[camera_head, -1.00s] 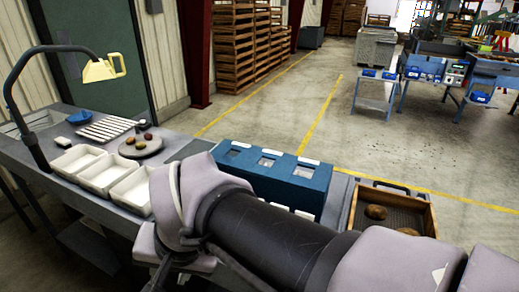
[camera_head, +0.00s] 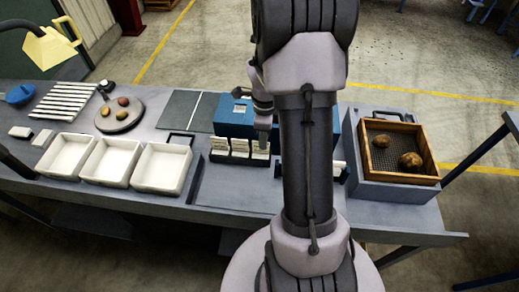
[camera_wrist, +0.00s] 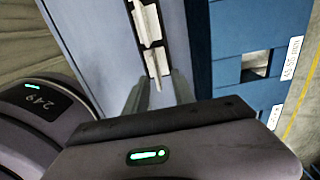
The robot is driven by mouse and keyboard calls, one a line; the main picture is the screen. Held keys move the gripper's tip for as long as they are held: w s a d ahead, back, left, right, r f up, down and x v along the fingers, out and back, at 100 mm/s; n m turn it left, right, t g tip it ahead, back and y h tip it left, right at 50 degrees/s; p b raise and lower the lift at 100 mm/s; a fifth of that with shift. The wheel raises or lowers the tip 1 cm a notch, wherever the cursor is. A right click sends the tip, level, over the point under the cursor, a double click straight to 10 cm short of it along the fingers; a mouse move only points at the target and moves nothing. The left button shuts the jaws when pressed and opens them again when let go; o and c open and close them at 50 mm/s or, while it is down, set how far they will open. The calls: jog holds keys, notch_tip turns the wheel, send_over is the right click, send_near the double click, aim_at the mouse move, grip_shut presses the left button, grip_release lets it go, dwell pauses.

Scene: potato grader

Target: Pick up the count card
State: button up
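Several white cards (camera_head: 240,146) stand in a dark slotted rack in front of the blue box; I cannot tell which is the count card. In the wrist view the cards (camera_wrist: 148,25) show edge-on in a row. My gripper (camera_head: 262,146) points down at the right end of the row. In the wrist view its two dark fingers (camera_wrist: 158,94) are apart, with the nearest card's end close to the gap between them. I cannot tell whether they touch it.
The blue box (camera_head: 234,118) stands directly behind the rack. White trays (camera_head: 162,168) stand to the left, and a wooden-framed tray (camera_head: 398,178) with two potatoes is at the right. A round plate (camera_head: 119,120) holds small potatoes. The bench front before the rack is clear.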

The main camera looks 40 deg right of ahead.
aim_at(261, 154)
jog(key=f, duration=0.2)
jog(key=a+f, duration=0.1)
jog(key=f, duration=0.1)
jog(key=shift+w+f, duration=0.15)
jog(key=shift+f, duration=0.2)
jog(key=shift+w+f, duration=0.1)
jog(key=shift+f, duration=0.25)
grip_shut()
